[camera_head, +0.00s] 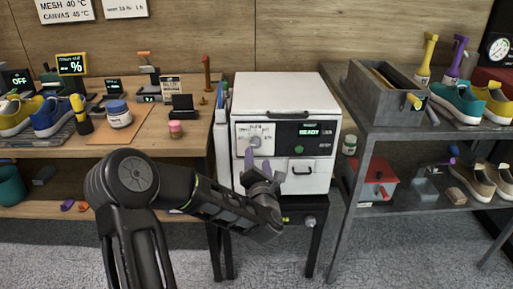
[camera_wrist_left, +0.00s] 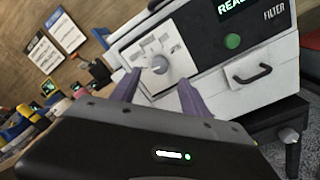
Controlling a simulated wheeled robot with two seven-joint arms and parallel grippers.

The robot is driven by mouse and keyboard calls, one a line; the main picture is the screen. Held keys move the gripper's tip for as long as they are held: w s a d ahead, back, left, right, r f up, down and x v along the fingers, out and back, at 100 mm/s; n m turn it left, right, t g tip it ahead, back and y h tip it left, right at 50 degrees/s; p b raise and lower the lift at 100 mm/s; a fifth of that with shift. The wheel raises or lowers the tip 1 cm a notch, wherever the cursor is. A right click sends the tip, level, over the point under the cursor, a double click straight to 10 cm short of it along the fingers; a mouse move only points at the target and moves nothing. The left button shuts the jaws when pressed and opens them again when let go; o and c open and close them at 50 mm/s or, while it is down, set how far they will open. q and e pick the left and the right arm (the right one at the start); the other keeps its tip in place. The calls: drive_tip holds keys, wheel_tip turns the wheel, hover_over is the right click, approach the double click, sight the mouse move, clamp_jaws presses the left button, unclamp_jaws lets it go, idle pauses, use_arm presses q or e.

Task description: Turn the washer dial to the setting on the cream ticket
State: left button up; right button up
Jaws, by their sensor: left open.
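The white washer (camera_head: 285,100) stands on a dark stand in the middle of the head view. Its grey dial (camera_head: 256,141) sits on a pale panel at the upper left of its front. The dial also shows in the left wrist view (camera_wrist_left: 159,65), between and beyond the fingers. My left gripper (camera_head: 265,167) is open, with its purple fingers apart just below and in front of the dial. I see no contact with the dial. A small cream ticket (camera_head: 170,86) stands on the workbench, but its writing is too small to read. My right gripper is not in view.
The washer display (camera_head: 310,131) reads READY, with a green button (camera_head: 299,149) below it. The wooden workbench (camera_head: 190,150) with sneakers and jars is at left. A grey shelf (camera_head: 375,128) with a bin and shoes is at right.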

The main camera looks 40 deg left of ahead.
sight(256, 145)
use_arm(q)
drive_tip(key=x, duration=0.7)
drive_tip(key=shift+w+a, duration=0.2)
drive_tip(key=shift+c, duration=0.3)
clamp_jaws()
